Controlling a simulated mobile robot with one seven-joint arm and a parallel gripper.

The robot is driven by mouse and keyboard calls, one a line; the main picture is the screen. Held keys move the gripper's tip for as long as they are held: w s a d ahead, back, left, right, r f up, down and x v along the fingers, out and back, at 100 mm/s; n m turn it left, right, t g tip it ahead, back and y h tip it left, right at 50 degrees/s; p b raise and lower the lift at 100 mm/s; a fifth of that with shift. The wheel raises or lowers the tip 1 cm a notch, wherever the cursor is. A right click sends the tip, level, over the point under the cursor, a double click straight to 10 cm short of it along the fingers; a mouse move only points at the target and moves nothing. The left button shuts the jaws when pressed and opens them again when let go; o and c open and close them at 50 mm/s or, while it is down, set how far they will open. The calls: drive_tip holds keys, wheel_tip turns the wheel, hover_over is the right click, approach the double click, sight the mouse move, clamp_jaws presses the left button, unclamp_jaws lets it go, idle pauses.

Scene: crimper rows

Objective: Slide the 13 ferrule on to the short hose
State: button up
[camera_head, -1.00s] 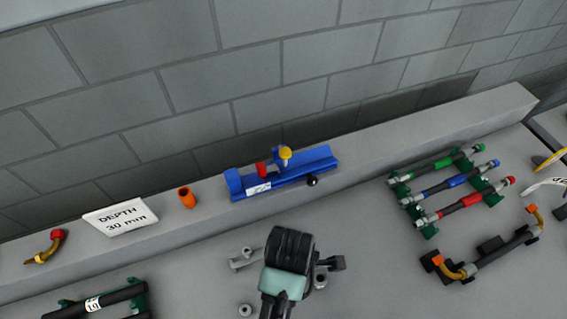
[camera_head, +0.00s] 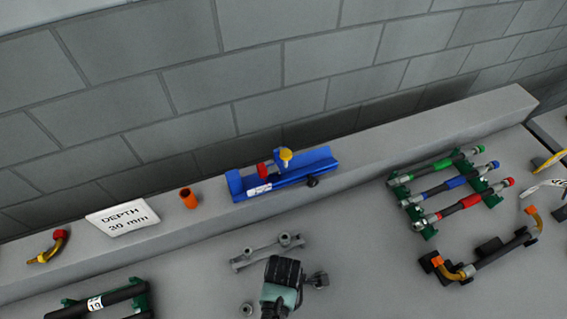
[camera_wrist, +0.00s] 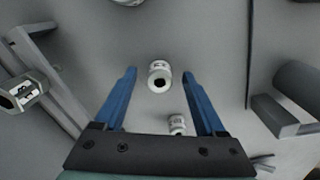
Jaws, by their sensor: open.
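My gripper (camera_wrist: 159,72) is open, its two blue fingers apart with nothing held. In the wrist view a small pale ferrule (camera_wrist: 160,69) stands between and below the fingertips, its dark bore showing; its label is too small to read. A second pale ferrule (camera_wrist: 177,122) is nearer the palm, also between the fingers in the picture. In the head view my gripper (camera_head: 282,284) is over the bench and hides part of it. A black hose (camera_head: 120,295) with a white number tag lies in green holders at the lower left; I cannot tell whether it is the short hose.
A grey rack (camera_head: 256,256) with upright ends lies just behind my gripper. A blue tool (camera_head: 310,165), an orange cup (camera_head: 188,198) and a sign (camera_head: 122,217) reading DEPTH 30 mm are on the back ledge. Colour-banded hoses (camera_head: 450,190) fill the right.

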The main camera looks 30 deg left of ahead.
drive_tip(key=shift+f, duration=0.25)
drive_tip(key=shift+c, duration=0.3)
clamp_jaws()
